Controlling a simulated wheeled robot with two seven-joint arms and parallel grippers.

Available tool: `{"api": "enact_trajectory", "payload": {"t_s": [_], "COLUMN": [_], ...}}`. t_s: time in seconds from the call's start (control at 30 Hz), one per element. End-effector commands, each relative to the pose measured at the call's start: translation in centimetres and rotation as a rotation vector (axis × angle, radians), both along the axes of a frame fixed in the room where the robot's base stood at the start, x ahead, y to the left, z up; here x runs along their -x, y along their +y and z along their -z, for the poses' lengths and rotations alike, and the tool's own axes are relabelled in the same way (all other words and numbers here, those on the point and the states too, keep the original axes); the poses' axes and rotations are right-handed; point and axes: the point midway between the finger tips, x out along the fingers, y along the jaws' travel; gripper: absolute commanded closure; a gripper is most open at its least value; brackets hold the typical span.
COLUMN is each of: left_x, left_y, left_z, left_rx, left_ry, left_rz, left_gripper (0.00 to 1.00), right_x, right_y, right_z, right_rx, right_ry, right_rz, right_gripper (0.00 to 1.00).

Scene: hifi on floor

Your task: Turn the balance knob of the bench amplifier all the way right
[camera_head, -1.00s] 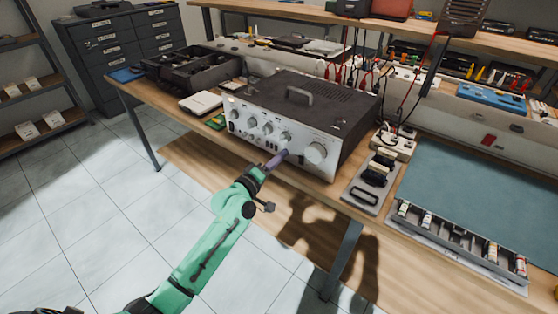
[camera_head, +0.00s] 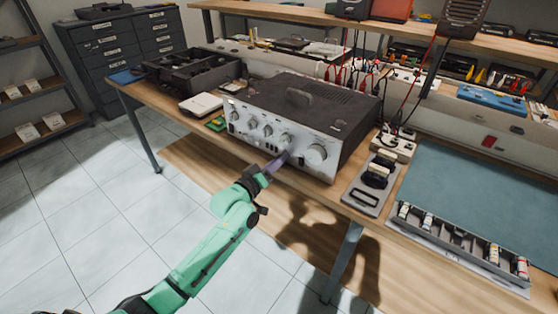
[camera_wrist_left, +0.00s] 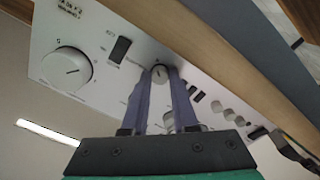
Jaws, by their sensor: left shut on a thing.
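The bench amplifier (camera_head: 300,115) is a silver-fronted box with a dark top, standing on the wooden bench. My left gripper (camera_head: 285,156) is at the lower part of its front panel, left of the large round knob (camera_head: 316,154). In the left wrist view, the two purple fingers of my gripper (camera_wrist_left: 161,78) are shut on a small round knob (camera_wrist_left: 160,72) with a dark pointer mark. I take it to be the balance knob; the lettering beside it is too small to read surely. The fingers hide this knob in the head view. My right gripper is not in view.
Several other knobs (camera_head: 268,130) line the panel to the left of my gripper. A grey tray with dark parts (camera_head: 362,197) sits right of the amplifier. A dark bin (camera_head: 190,72) stands behind left. The floor before the bench is clear.

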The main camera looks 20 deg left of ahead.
Motion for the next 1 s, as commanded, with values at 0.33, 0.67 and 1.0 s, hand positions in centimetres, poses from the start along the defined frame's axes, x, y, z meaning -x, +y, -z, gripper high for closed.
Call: {"api": "enact_trajectory", "payload": {"t_s": [0.33, 0.67, 1.0], "left_x": [0.0, 0.2, 5.8], "left_y": [0.0, 0.0, 2.2], "left_z": [0.2, 0.1, 0.3], "left_rx": [0.001, 0.001, -0.001], "left_ry": [0.003, 0.002, 0.008], "left_rz": [0.001, 0.0, 0.002], "left_gripper": [0.43, 0.43, 0.43], "right_x": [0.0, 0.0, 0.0], "right_y": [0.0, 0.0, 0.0], "right_z": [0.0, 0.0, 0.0], "right_rx": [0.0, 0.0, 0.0], "right_ry": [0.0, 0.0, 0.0], "right_rz": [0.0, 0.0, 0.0], "right_gripper": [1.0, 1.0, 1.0]}}
